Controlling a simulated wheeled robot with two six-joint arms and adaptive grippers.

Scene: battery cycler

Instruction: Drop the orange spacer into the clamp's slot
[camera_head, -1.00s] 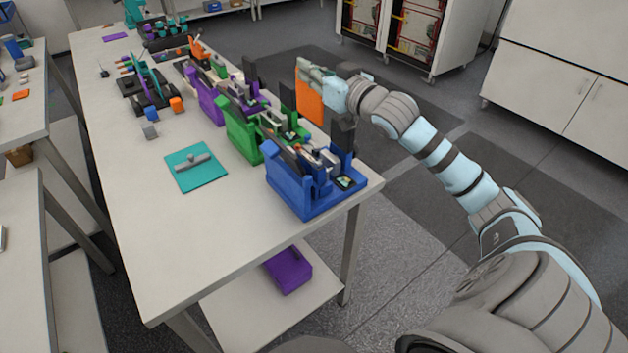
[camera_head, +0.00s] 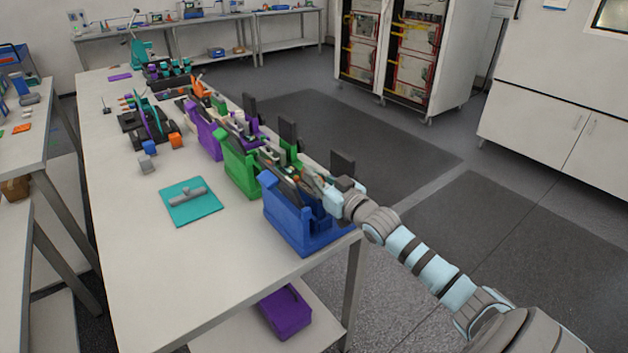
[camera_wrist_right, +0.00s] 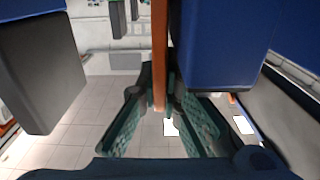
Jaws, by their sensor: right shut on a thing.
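My right gripper (camera_head: 318,188) is at the blue clamp (camera_head: 287,220), the nearest in a row of clamps on the table. In the right wrist view its two green fingers (camera_wrist_right: 158,98) are shut on the orange spacer (camera_wrist_right: 159,48), which shows as a thin edge-on strip. Blue clamp walls (camera_wrist_right: 222,50) stand close to the right of the spacer, and a dark block (camera_wrist_right: 42,75) stands to its left. In the head view the spacer is hidden at the gripper and clamp; whether it is inside a slot I cannot tell. My left gripper is out of view.
A green clamp (camera_head: 238,172) and a purple clamp (camera_head: 205,135) stand just behind the blue one. A teal plate (camera_head: 208,209) with a grey part lies to the left. The table's front left is clear. A purple bin (camera_head: 286,312) sits on the lower shelf.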

